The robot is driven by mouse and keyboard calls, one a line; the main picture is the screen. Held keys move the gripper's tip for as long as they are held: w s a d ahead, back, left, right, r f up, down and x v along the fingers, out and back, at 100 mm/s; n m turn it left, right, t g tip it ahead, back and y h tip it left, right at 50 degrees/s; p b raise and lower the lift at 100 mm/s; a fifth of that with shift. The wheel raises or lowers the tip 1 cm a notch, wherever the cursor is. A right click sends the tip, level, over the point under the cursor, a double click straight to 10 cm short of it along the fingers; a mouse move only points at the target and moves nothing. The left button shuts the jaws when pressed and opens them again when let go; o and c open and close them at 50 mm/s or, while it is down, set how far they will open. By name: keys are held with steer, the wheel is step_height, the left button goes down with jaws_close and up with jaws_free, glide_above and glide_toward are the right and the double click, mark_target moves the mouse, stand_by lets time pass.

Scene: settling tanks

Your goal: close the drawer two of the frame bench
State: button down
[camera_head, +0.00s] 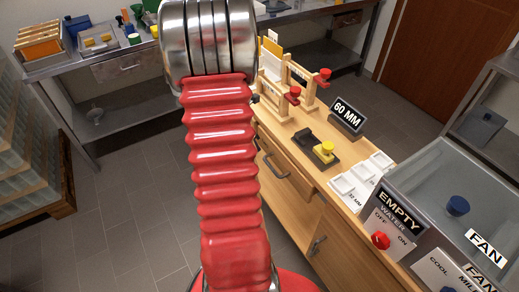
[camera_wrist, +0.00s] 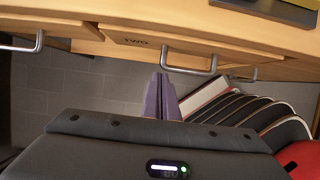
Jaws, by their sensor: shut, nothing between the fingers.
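The wooden frame bench (camera_head: 335,195) stands right of my red arm in the head view. In the wrist view, the drawer marked TWO (camera_wrist: 125,41) spans the upper middle, with a bar handle (camera_wrist: 190,69) on its front. A drawer handle (camera_head: 274,172) also shows in the head view. How far drawer two stands out from the bench is hard to tell. My gripper (camera_wrist: 162,78) is shut and empty, its purplish fingers pointing at the drawer front just left of the handle. Whether they touch it is unclear. In the head view my gripper is hidden behind my arm.
Another drawer (camera_wrist: 50,30) with its handle is at left in the wrist view. On the bench are wooden frames with red knobs (camera_head: 295,94), a 60 MM sign (camera_head: 347,116) and a grey tank (camera_head: 430,165). Tiled floor (camera_head: 130,200) is clear at left.

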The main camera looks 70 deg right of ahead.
steer(key=shift+v, duration=2.65)
steer(key=shift+m, duration=0.3)
steer(key=w+a+r+m+t, duration=0.1)
steer(key=w+a+r+m, duration=0.25)
steer(key=a, duration=0.45)
steer(key=w+a+r+m+t+y, duration=0.1)
steer(key=w+a+r+m, duration=0.3)
steer(key=a, duration=0.5)
steer(key=w+a+r+m+t, duration=0.1)
steer(key=w+a+r+m, duration=0.15)
steer(key=a+m, duration=0.45)
steer(key=w+a+r+n+t+y, duration=0.1)
steer(key=a+r, duration=0.3)
steer(key=a, duration=0.8)
steer(key=a+r+n+t+y, duration=0.1)
steer(key=a+r+n+t, duration=0.3)
steer(key=a, duration=0.8)
steer(key=shift+w+r, duration=0.35)
steer(key=shift+r, duration=0.25)
